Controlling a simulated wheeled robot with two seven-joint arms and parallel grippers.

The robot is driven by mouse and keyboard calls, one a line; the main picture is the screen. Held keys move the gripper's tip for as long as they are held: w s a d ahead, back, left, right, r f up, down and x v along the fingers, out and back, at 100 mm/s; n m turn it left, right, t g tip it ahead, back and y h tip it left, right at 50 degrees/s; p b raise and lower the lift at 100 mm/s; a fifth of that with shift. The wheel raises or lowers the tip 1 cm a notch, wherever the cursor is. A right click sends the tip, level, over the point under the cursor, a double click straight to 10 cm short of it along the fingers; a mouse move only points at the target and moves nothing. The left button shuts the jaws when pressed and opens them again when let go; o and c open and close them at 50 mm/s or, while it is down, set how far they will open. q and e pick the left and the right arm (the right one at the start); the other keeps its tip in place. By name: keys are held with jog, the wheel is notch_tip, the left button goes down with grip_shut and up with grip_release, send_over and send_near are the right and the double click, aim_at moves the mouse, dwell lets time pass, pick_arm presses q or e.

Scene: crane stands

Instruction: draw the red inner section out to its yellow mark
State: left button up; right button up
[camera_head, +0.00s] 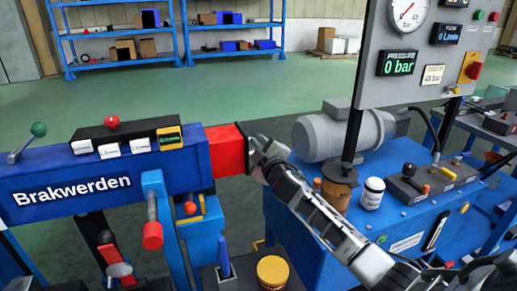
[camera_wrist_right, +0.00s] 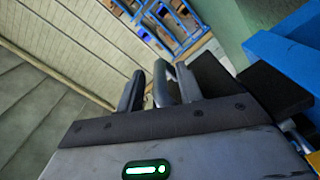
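The red inner section (camera_head: 228,150) sticks a short way out of the right end of the blue boom (camera_head: 70,187) marked "Brakwerden". No yellow mark shows on its visible red faces. My right gripper (camera_head: 262,150) is at the section's outer end, its arm coming from the lower right. In the right wrist view, its two dark fingers (camera_wrist_right: 160,91) stand apart. A grey bar-like piece (camera_wrist_right: 162,82) shows between them, with a gap visible; whether they touch it I cannot tell. My left gripper is out of view.
A gauge panel (camera_head: 420,50) reading "0 bar" and a grey motor (camera_head: 335,134) stand on a blue bench (camera_head: 385,222) to the right. A white jar (camera_head: 372,193) sits near my right arm. Open green floor (camera_head: 230,90) lies behind the boom, before blue shelves (camera_head: 118,62).

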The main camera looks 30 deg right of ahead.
grip_shut()
jog(key=d, duration=0.3)
jog(key=shift+s+d+r+p, duration=0.2)
jog(key=shift+s+d+p, duration=0.15)
jog(key=shift+d, duration=0.05)
grip_release()
jog(key=shift+a+r, duration=0.1)
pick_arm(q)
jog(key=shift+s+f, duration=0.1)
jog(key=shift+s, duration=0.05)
pick_arm(e)
jog(key=shift+a, duration=0.1)
jog(key=shift+s+a+f, duration=0.1)
jog(key=shift+f, duration=0.1)
pick_arm(q)
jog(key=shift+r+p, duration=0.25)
jog(key=shift+p, duration=0.05)
pick_arm(e)
jog(key=v, duration=1.5)
jog(key=shift+s, duration=0.4)
